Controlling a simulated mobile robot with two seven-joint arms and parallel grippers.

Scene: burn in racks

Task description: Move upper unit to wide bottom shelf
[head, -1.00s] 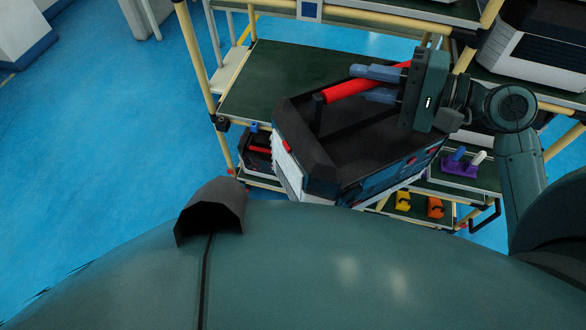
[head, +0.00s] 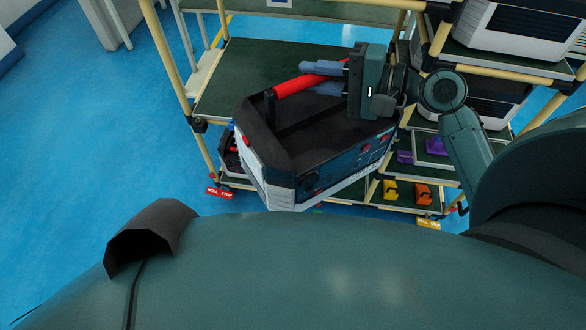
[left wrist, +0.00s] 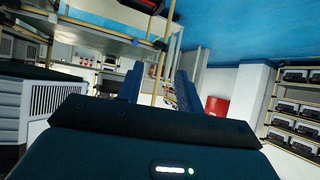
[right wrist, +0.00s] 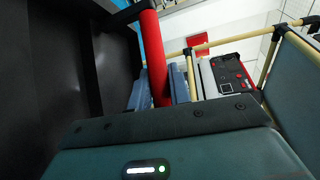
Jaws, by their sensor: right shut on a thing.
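The held unit has a black open top (head: 258,145), pale ribbed sides, a dark control front and a red bar handle (head: 310,78). My right gripper (head: 318,78) is shut on that handle, with one blue finger on each side. The handle and fingers also show in the right wrist view (right wrist: 158,85). The unit hangs tilted in the picture, in front of the rack. The rack's green upper shelf (head: 235,85) is bare at its left. The lower shelf (head: 345,195) is largely hidden behind the unit. My left gripper (left wrist: 158,88) is open and empty in the left wrist view, away from the unit.
Another unit with a red handle (head: 230,155) sits low at the rack's left. Yellow (head: 390,190), orange (head: 423,194) and purple (head: 436,147) things lie on lower shelves at right. White-sided units (head: 510,50) stand at upper right. Blue floor at left is clear.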

